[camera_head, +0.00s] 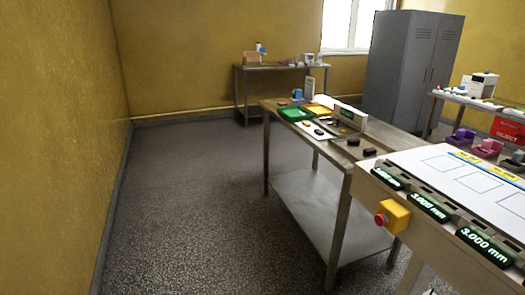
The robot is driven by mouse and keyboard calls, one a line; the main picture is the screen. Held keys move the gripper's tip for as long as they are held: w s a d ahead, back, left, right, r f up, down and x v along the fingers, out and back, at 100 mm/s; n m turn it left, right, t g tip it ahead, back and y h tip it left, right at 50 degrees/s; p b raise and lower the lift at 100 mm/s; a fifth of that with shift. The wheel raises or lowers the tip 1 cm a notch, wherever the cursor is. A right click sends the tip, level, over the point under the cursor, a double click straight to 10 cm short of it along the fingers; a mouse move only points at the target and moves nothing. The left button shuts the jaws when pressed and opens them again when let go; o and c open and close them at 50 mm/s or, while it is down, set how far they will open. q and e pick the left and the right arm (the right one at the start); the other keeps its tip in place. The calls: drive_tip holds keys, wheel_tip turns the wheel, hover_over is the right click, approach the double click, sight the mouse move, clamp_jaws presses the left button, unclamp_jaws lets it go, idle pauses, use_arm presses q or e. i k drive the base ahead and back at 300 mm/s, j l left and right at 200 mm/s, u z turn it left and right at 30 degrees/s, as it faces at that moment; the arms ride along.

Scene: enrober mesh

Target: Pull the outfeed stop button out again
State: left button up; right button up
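A red stop button (381,220) sits on a yellow box (395,214) at the left end of the machine's front side, in the lower right of the head view. The button faces the left and front. I cannot tell at this size whether it is pressed in or out. Neither of my grippers is in view.
The machine's white top (470,180) carries green-lit displays (428,206) along its front edge. A steel table (320,205) with small items stands behind it. A back table (275,66) and a grey cabinet (412,70) stand farther off. The floor (190,210) at left is clear.

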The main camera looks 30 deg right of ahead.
sight(379, 220)
drive_tip(key=i+z, duration=0.4)
drive_tip(key=i+j+z, duration=0.15)
drive_tip(key=z, duration=0.25)
drive_tip(key=i+j+z, duration=0.25)
drive_tip(key=z, duration=0.15)
drive_tip(key=i+j+z, duration=0.15)
drive_tip(key=j+z, duration=0.25)
drive_tip(key=l, duration=0.05)
